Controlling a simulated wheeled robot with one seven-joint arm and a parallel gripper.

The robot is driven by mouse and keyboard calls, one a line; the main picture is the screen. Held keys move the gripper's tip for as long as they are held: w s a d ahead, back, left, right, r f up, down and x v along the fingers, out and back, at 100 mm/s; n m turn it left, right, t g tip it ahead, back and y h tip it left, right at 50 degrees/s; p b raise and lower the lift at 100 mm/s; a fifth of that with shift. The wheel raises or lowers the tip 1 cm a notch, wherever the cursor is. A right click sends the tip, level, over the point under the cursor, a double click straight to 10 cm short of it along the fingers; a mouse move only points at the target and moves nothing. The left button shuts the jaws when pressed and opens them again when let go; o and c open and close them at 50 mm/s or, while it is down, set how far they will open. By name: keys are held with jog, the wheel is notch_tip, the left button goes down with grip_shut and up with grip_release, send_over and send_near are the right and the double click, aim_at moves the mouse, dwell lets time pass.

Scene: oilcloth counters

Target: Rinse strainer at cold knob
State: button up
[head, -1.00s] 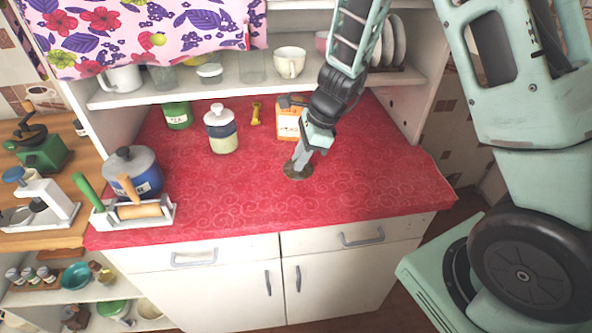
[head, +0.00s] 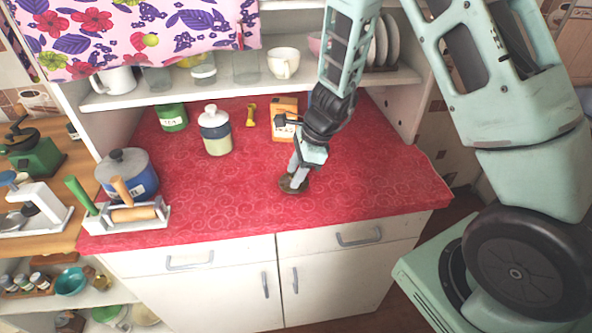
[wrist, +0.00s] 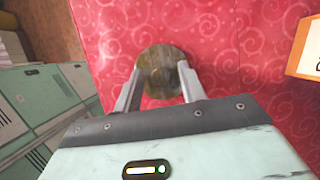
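A small round brown-bronze disc (head: 290,187), which looks like the strainer, is at the fingertips of my gripper (head: 298,177), over the red counter. In the wrist view the mottled disc (wrist: 160,72) sits between the two grey fingers (wrist: 160,88), which touch its sides. My gripper is shut on it. I cannot tell whether the disc is clear of the cloth or touching it. No cold knob or tap shows in either view.
The red oilcloth counter (head: 370,190) is clear around the disc. Behind stand an orange box (head: 285,125), a white-lidded jar (head: 215,135) and a green tin (head: 172,118). At left are a blue pot (head: 130,180) and a white caddy (head: 145,220).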

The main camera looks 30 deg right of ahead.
jog(key=shift+r, duration=0.35)
jog(key=p+v, duration=0.1)
jog(key=v, duration=1)
jog(key=s+a+r+n+g, duration=0.2)
jog(key=s+a+r+n, duration=0.3)
jog(key=s+a+n, duration=0.7)
jog(key=s+a+r+n+h, duration=0.2)
jog(key=s+a+n+h, duration=0.1)
jog(key=s+n, duration=0.9)
jog(key=n, duration=0.5)
jog(key=shift+a+r+t+h, duration=0.2)
jog(key=shift+a+t+h, duration=0.1)
jog(key=shift+a+h, duration=0.1)
